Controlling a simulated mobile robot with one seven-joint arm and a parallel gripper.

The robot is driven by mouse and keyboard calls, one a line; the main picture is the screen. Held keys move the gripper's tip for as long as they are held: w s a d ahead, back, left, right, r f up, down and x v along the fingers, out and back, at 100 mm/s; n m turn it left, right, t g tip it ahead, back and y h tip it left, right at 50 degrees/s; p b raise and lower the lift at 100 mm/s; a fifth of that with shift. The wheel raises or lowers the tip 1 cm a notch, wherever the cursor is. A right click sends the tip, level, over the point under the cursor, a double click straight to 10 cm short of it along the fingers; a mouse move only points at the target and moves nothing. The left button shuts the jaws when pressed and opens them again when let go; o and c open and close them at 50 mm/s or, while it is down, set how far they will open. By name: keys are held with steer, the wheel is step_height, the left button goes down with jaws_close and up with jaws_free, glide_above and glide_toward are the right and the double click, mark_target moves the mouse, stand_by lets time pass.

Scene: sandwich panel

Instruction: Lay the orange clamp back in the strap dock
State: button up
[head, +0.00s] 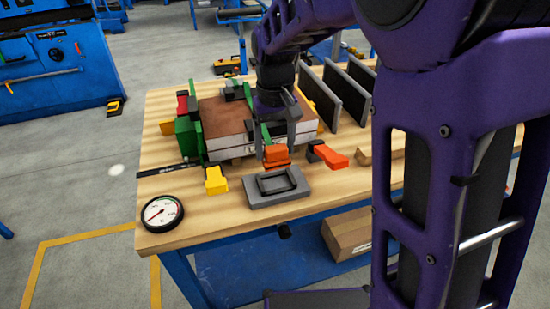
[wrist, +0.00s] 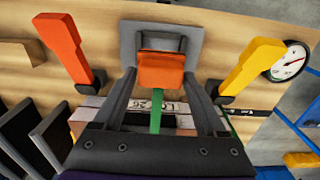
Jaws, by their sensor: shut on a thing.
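My gripper (head: 277,152) is shut on the orange clamp (head: 276,158), whose orange block sits between the two grey fingers. The clamp also shows in the wrist view (wrist: 161,72), with a green bar running from it toward the panel stack. The strap dock appears to be the grey plate (head: 262,199) with a raised dark frame, just in front of the clamp in the head view. In the wrist view the dock (wrist: 193,38) lies just beyond the clamp. I cannot tell whether the clamp touches the dock.
A brown-topped panel stack (head: 225,113) lies behind my gripper. An orange-red handle (head: 330,155) is right of the dock and a yellow handle (head: 216,180) left. A round gauge (head: 162,213) lies at the front left corner. Dark upright panels (head: 320,95) stand at the right.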

mark_target(275, 146)
step_height(275, 146, up, 4)
steer(key=shift+f+p, duration=0.1)
steer(key=shift+p, duration=0.35)
steer(key=shift+r+p, duration=1.9)
steer(key=shift+r, duration=0.45)
